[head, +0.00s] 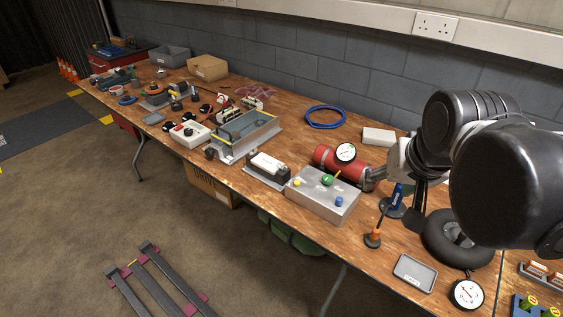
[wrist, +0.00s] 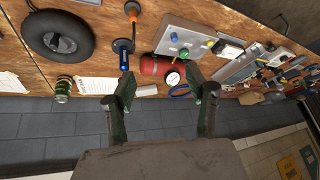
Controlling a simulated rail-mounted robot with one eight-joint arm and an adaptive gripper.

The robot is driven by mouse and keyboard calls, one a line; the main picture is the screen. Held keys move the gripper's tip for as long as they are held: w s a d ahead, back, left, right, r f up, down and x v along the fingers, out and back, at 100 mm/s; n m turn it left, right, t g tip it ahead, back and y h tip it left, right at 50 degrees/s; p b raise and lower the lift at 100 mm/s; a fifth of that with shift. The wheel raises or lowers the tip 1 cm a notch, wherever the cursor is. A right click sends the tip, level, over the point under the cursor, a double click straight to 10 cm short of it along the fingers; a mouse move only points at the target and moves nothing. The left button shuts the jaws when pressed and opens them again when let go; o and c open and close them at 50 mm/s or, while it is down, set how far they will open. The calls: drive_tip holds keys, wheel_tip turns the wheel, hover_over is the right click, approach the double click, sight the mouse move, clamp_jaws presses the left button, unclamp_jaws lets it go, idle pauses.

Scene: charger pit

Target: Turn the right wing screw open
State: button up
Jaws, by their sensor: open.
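I cannot pick out the right wing screw for certain in either view. A grey metal box (head: 318,203) on the bench carries a yellow knob (head: 297,183), a green knob with a yellow lever (head: 327,180) and a blue knob (head: 339,201). The box also shows in the wrist view (wrist: 188,38). To its left are a dark cradle with a white-topped block (head: 267,165) and a long grey metal fixture (head: 243,138). My gripper (wrist: 168,88) is open and empty, with its two fingers spread wide. In the head view my arm is at the right and the fingertips are not clear.
A red cylinder (head: 324,157) with a gauge (head: 346,152) lies behind the box. A blue cable coil (head: 325,117) lies near the wall.

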drive_tip(key=w+a+r+m+g+p, duration=0.1)
drive_tip(key=w+a+r, duration=0.1)
drive_tip(key=w, duration=0.3)
drive_tip(key=w+a+r+m+g, duration=0.1)
drive_tip(key=w+a, duration=0.2)
drive_tip(key=w, duration=0.3)
drive_tip(key=m+g+p, duration=0.2)
drive_tip(key=m+g, duration=0.2)
hover_over(282, 167)
wheel_tip(282, 167, down, 12)
wheel_tip(282, 167, down, 13)
drive_tip(key=shift+w+f, duration=0.1)
drive_tip(key=shift+w, duration=0.05)
drive_tip(key=shift+c, duration=0.4)
drive_tip(key=c, duration=1)
drive_tip(key=shift+b, duration=0.3)
drive_tip(key=shift+c, duration=0.2)
